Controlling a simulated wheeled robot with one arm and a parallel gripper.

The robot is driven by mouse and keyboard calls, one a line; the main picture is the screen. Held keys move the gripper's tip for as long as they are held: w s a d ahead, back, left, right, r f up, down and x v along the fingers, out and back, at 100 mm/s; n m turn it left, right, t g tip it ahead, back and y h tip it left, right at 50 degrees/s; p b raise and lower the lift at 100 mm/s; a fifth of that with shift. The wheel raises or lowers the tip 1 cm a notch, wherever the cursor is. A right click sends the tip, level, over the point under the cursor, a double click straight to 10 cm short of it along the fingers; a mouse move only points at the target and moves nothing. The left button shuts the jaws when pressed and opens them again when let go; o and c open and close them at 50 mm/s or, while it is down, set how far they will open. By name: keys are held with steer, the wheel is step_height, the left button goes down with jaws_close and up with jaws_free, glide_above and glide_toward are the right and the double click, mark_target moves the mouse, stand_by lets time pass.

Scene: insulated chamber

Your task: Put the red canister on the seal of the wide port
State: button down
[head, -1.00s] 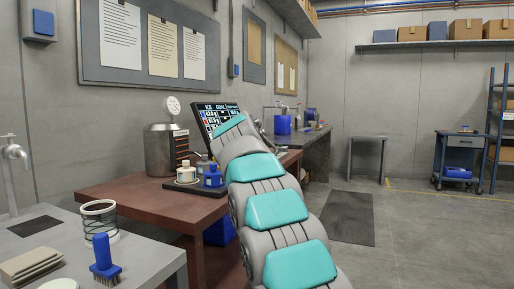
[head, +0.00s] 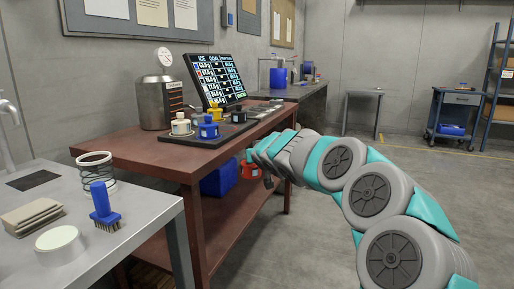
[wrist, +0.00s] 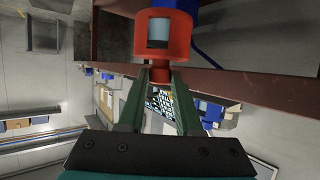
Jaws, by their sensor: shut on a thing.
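The red canister (wrist: 163,22) has a pale window and a narrower red neck in the wrist view. My gripper (wrist: 161,76) is shut on that neck. In the head view the red canister (head: 249,169) hangs beside the front edge of the red-brown table, below its top, at the end of my arm. My fingers are hard to make out there. On the table a dark tray (head: 196,142) bears a white canister (head: 181,125), a blue one (head: 208,129) and a yellow-topped one (head: 214,111). I cannot make out the wide port or its seal.
A steel vessel with a gauge (head: 158,103) and a monitor (head: 214,79) stand on the table (head: 150,158). A blue container (head: 219,180) is under its top. A grey bench (head: 120,262) with a brush (head: 103,208) is at front left.

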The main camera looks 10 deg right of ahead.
mark_target(247, 167)
steer(key=s+f, duration=0.1)
steer(key=s+a+f+n+y, duration=0.1)
steer(key=shift+s+a+f, duration=0.1)
steer(key=shift+a+f, duration=0.2)
steer(key=shift+f, duration=0.1)
steer(key=shift+s+a+f+y, duration=0.15)
steer(key=shift+s+f+y, duration=0.15)
steer(key=shift+s+f, duration=0.3)
steer(key=shift+a+n, duration=0.1)
steer(key=shift+n, duration=0.2)
steer(key=shift+f, duration=0.15)
